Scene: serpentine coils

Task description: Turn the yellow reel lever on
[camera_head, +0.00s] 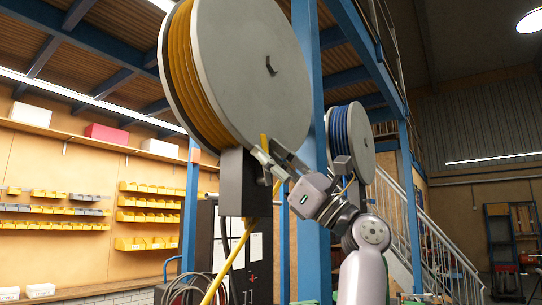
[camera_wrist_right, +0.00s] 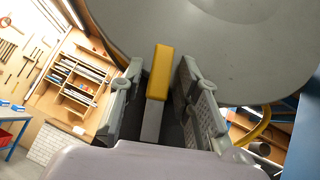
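The yellow hose reel (camera_head: 240,70) is a big grey disc with yellow hose wound behind it, mounted high on the blue post. Its lever (camera_wrist_right: 160,72) has a yellow tip on a grey stem and stands beside the disc's lower edge; the yellow tip also shows in the head view (camera_head: 263,141). My right gripper (camera_head: 270,162) is at the dark box under the reel. In the right wrist view its fingers (camera_wrist_right: 162,80) are open on either side of the lever, with gaps showing. My left gripper is not in view.
A second reel with blue hose (camera_head: 351,140) hangs behind, to the right. A blue post (camera_head: 308,200) stands close beside my right arm. The yellow hose (camera_head: 232,262) hangs below the dark box (camera_head: 236,180). Shelves with yellow bins (camera_head: 150,215) line the left wall.

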